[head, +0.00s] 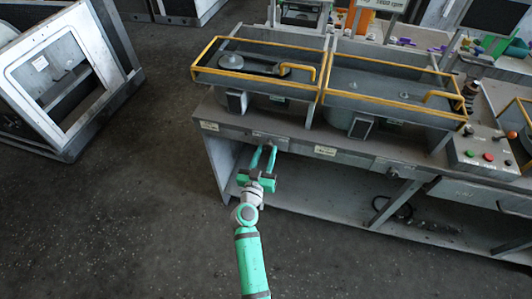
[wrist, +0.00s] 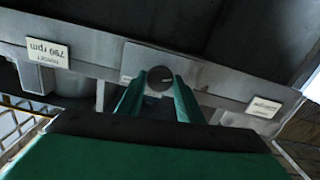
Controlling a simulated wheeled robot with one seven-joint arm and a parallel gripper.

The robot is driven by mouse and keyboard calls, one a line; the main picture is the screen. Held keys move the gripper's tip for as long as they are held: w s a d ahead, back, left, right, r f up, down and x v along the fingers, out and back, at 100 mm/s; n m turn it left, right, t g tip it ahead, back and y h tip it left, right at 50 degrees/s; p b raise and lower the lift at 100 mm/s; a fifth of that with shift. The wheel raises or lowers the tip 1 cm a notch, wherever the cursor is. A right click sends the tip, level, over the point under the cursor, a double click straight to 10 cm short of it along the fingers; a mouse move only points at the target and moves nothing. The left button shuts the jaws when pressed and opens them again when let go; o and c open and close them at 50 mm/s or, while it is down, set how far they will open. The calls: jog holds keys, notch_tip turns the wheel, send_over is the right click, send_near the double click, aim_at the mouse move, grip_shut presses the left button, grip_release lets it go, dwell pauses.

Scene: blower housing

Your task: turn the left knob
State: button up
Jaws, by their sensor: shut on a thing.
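The left knob (wrist: 159,77) is a small dark round knob on a grey plate on the bench's front rail. It sits between the tips of my gripper (wrist: 160,88) in the wrist view, and the gripper is shut on it. In the head view my green gripper (head: 263,154) reaches the front rail at its left part, and its fingers hide the knob there. The plate (head: 271,138) behind it shows just above the fingers. I cannot tell how far the knob is turned.
Two yellow-railed trays (head: 257,63) stand on the bench above the rail. A second plate (head: 393,168) is farther right on the rail. A control box (head: 486,150) with coloured buttons is at the right. A tilted metal frame (head: 70,80) stands left; the floor in front is clear.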

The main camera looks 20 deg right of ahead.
jog(key=n, duration=0.5)
jog(key=shift+a+n, duration=0.1)
jog(key=shift+n, duration=0.2)
jog(key=n, duration=1)
jog(key=shift+n, duration=0.4)
jog(key=shift+a+n, duration=0.1)
jog(key=shift+n, duration=2.5)
jog(key=o, duration=1.1)
jog(key=shift+c, duration=0.2)
